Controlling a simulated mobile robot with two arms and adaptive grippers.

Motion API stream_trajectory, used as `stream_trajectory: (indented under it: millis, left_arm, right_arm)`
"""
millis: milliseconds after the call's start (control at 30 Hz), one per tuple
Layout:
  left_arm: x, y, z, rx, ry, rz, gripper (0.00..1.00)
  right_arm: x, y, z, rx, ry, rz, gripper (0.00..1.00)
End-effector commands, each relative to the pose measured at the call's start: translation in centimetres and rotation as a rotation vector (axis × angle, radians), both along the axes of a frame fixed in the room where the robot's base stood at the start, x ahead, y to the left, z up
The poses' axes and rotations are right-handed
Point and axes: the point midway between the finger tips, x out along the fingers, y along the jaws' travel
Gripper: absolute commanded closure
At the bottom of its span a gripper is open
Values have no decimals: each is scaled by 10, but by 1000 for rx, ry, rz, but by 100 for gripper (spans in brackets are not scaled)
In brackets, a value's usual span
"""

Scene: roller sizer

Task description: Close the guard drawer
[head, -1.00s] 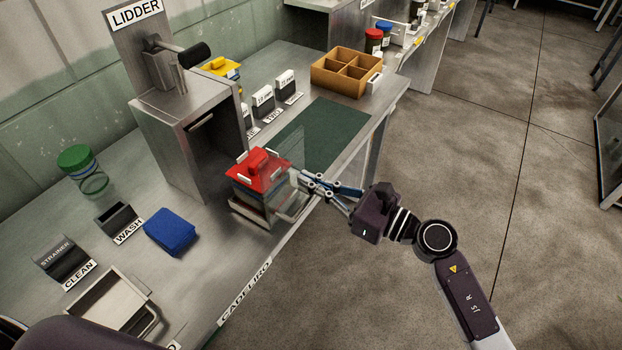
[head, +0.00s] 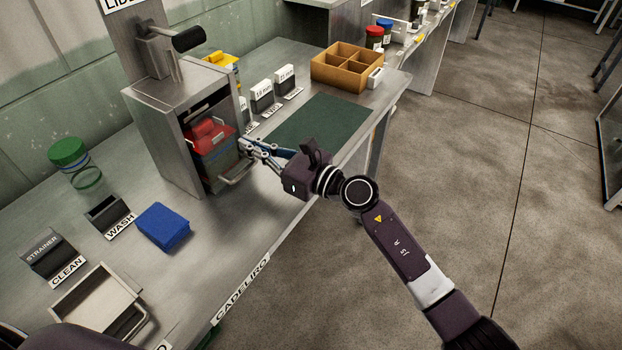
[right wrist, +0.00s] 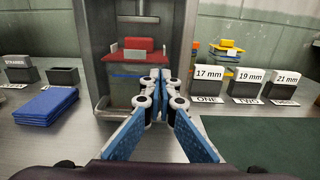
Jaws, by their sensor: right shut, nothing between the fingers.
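The guard drawer, with a pale bar handle (head: 238,174), sits inside the grey metal lidder housing (head: 165,145). Its handle end is at the housing's open front. The drawer carries a clear container with a red lid (head: 207,136), which also shows in the right wrist view (right wrist: 138,55). My right gripper (head: 243,144) is shut and empty, its fingertips at the drawer's front. In the right wrist view the fingertips (right wrist: 160,78) are in front of the container. I cannot tell whether they touch the drawer, or whether a small gap is left. My left gripper is not in view.
A blue cloth (head: 162,227), a green-lidded jar (head: 70,153) and a metal tray (head: 98,305) are on the bench at left. Labelled blocks (head: 262,97), a green mat (head: 308,120) and a brown divided box (head: 350,68) lie to the right. The mat is clear.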

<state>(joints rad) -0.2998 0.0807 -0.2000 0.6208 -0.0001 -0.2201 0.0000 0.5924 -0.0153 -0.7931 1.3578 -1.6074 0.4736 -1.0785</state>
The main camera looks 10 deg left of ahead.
Motion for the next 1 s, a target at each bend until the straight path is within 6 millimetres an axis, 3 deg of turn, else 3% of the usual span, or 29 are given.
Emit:
stream_trajectory:
  millis: [200,400,833,1000]
  left_arm:
    - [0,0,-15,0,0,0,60]
    - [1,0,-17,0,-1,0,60]
    - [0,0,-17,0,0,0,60]
    - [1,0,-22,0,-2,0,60]
  right_arm:
    - [10,27,-2,0,1,0,100]
    - [13,36,-1,0,1,-1,100]
    - [14,37,2,3,0,-1,100]
    - [19,28,1,3,-2,-2,100]
